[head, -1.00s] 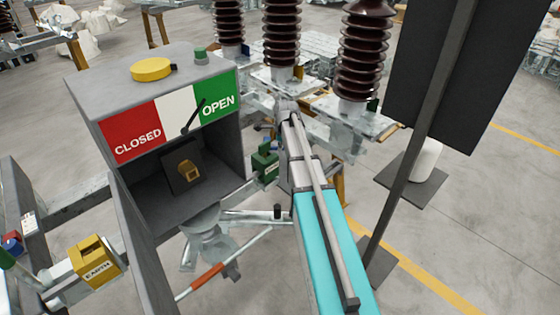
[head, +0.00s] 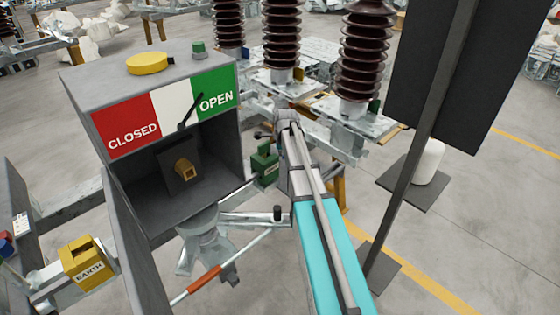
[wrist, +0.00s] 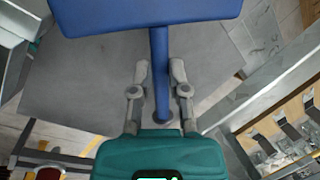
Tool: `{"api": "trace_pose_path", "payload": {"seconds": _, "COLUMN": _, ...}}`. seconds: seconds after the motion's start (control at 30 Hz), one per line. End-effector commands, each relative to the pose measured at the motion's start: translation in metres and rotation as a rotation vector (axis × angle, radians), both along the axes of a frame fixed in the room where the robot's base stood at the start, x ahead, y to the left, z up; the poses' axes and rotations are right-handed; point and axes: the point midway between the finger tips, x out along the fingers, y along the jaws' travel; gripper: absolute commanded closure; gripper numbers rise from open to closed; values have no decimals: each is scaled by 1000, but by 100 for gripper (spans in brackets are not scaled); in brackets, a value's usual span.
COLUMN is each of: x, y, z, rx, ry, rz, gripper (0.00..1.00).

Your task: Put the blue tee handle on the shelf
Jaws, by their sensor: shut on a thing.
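The blue tee handle (wrist: 150,12) fills the top of the wrist view. Its wide crossbar lies across the top and its stem (wrist: 159,60) runs down between my fingers. My gripper (wrist: 158,75) is shut on the stem. A flat grey plate (wrist: 70,90) lies behind the handle in the wrist view; I cannot tell whether it is the shelf or whether the handle touches it. In the head view, the handle and my fingers cannot be made out. A grey shelf-like plate (head: 390,185) there carries a white cylinder (head: 428,160).
A grey box (head: 150,70) with a CLOSED/OPEN panel and a brown square socket (head: 184,170) stands left of my arm. A yellow EARTH block (head: 85,262) is lower left. Ribbed brown insulators (head: 367,55) stand behind. A dark post (head: 405,190) and board stand right.

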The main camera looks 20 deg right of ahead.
Motion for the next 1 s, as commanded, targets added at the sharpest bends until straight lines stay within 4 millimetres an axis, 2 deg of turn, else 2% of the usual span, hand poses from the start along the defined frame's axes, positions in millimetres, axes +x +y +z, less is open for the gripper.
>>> {"api": "trace_pose_path", "payload": {"seconds": 0.03, "x": 0, "y": 0, "z": -9, "rx": 0, "ry": 0, "rz": 0, "gripper": 100}}
{"api": "trace_pose_path", "payload": {"seconds": 0.2, "x": 0, "y": 0, "z": -17, "rx": 0, "ry": 0, "rz": 0, "gripper": 100}}
{"api": "trace_pose_path", "payload": {"seconds": 0.77, "x": 0, "y": 0, "z": -21, "rx": 0, "ry": 0, "rz": 0, "gripper": 100}}
{"api": "trace_pose_path", "payload": {"seconds": 0.8, "x": 0, "y": 0, "z": -20, "rx": 0, "ry": 0, "rz": 0, "gripper": 71}}
{"api": "trace_pose_path", "payload": {"seconds": 0.93, "x": 0, "y": 0, "z": -20, "rx": 0, "ry": 0, "rz": 0, "gripper": 47}}
{"api": "trace_pose_path", "payload": {"seconds": 1.0, "x": 0, "y": 0, "z": -20, "rx": 0, "ry": 0, "rz": 0, "gripper": 44}}
